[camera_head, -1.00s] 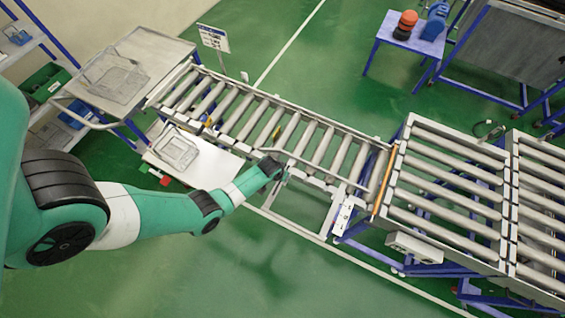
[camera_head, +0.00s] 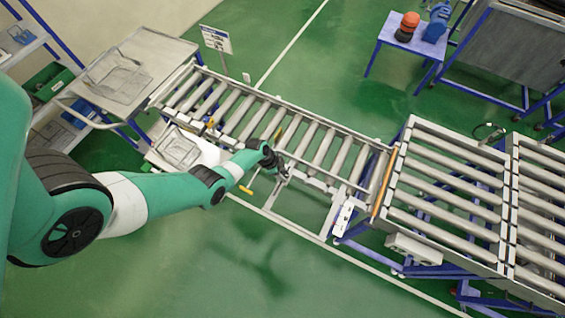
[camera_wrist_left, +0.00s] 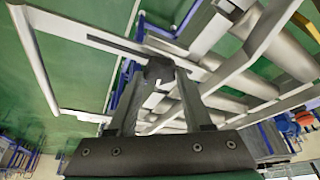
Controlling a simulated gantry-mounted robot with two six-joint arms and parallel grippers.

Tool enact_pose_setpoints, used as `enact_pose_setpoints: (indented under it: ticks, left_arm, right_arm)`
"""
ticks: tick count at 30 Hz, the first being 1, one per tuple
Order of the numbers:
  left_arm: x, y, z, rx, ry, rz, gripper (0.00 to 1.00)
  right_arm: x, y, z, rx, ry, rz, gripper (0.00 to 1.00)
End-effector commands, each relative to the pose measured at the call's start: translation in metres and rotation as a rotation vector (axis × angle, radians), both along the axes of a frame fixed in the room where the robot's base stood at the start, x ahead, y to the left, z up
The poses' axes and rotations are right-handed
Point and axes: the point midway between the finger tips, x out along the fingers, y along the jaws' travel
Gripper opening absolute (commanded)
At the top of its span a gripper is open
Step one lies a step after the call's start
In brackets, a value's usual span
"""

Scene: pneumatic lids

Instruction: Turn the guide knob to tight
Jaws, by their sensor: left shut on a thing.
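My left gripper (camera_head: 284,176) is at the near side rail of the narrow roller conveyor (camera_head: 312,178), low beside its edge. In the left wrist view the two fingers (camera_wrist_left: 158,72) close on a small dark knob (camera_wrist_left: 157,66) by the rail. The fingers hide much of the knob, and I cannot read any mark showing how tight it is. In the head view the knob is hidden by the gripper. My right gripper is in neither view.
A wider roller conveyor (camera_head: 450,190) joins at the right, past an orange strip (camera_head: 384,182). A grey table with a wire basket (camera_head: 118,78) stands at the left. Green floor in front is clear.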

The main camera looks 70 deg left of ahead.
Motion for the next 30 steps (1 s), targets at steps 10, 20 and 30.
enact_pose_setpoints:
  ticks: [10, 20, 30]
  left_arm:
    - [0.002, 0.003, -0.002, -0.005, 0.007, -0.321, 0.0]
    - [0.003, 0.005, -0.003, -0.007, 0.01, -0.56, 0.0]
    - [0.003, 0.005, -0.002, -0.007, 0.012, -0.665, 0.0]
  right_arm:
    - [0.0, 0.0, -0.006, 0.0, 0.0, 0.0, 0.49]
    - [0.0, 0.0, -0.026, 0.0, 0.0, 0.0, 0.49]
    - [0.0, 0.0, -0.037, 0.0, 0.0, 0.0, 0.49]
